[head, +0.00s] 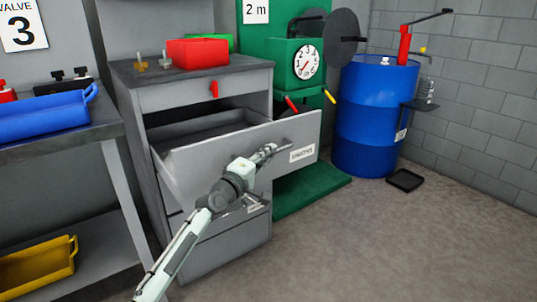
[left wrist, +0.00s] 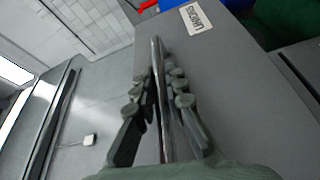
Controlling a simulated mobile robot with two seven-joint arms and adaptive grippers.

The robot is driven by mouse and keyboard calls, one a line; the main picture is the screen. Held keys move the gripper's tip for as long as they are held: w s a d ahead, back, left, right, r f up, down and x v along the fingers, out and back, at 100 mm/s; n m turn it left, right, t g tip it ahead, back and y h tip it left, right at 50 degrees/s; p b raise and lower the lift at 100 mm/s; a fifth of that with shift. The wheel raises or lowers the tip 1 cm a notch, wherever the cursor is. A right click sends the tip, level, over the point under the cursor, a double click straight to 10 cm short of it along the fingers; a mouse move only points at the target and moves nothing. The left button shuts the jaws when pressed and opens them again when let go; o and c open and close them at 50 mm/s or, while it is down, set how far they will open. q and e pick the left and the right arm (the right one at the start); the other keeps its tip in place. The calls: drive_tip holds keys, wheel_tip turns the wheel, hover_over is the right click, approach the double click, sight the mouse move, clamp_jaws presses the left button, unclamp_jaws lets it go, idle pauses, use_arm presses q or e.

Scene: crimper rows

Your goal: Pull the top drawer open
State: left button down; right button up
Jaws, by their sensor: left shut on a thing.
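The grey cabinet (head: 205,75) has a drawer (head: 232,162) pulled well out, with its inside showing. A strip of the cabinet front with a red tab lies above it. The drawer front carries a white label (head: 303,153), which also shows in the left wrist view (left wrist: 196,18). My left gripper (head: 266,152) is at the drawer front, shut on its bar handle. In the left wrist view, the handle (left wrist: 156,62) runs between the fingers of my left gripper (left wrist: 165,88), which partly hide it. My right gripper is not in view.
A red box (head: 198,52) stands on the cabinet top. A blue tray (head: 45,115) is on the bench at left, a yellow bin (head: 38,270) below. A blue drum (head: 375,115) and green machine (head: 300,65) stand right. The floor at front right is clear.

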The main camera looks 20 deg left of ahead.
use_arm(q)
drive_tip(key=shift+s+d, duration=0.1)
idle(0.3)
drive_tip(key=c, duration=1.6)
unclamp_jaws()
drive_tip(key=v, duration=1.2)
drive_tip(key=shift+f, duration=0.1)
